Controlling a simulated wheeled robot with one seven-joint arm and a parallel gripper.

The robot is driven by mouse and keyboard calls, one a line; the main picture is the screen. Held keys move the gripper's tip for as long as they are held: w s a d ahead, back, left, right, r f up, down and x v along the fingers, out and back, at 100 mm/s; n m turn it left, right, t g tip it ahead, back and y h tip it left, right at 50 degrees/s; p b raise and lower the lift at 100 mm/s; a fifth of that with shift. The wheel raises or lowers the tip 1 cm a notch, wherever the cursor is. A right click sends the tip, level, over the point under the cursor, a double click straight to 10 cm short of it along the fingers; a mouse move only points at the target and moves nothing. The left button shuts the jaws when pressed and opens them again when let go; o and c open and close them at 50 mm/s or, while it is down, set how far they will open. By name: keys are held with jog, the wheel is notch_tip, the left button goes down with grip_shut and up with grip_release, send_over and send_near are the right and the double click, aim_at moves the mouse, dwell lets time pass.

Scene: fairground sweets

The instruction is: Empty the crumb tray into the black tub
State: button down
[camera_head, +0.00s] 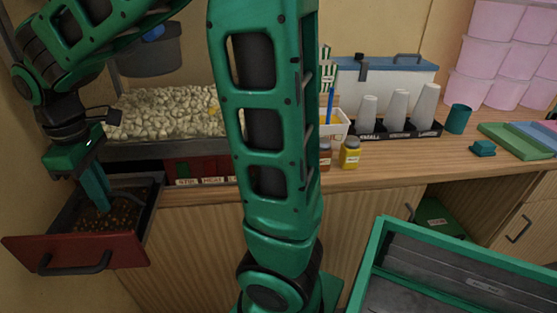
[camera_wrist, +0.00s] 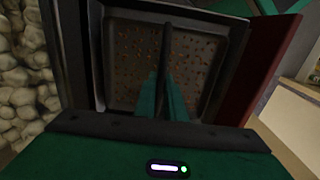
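The crumb tray (camera_head: 139,213) is a dark, shallow tray with brown crumbs in its bottom. It sits in a pulled-out drawer with a red front (camera_head: 75,243) at the left. The wrist view shows the tray (camera_wrist: 207,72) from above, with a dark bar (camera_wrist: 164,50) across its middle. My gripper (camera_head: 103,207) reaches down into the tray. Its teal fingers (camera_wrist: 162,90) lie close on both sides of the bar and look shut on it. I cannot pick out the black tub for certain.
Popcorn fills a glass-sided case (camera_head: 165,110) behind the drawer, under a dark kettle (camera_head: 150,52). On the counter stand bottles (camera_head: 350,154), a black cup rack (camera_head: 398,130) and a teal cup (camera_head: 458,119). The drawer's dark pull handle (camera_head: 75,265) sticks out in front.

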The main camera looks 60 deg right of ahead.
notch_tip(320, 180, up, 11)
dwell(1.5)
jog(key=shift+s, duration=0.1)
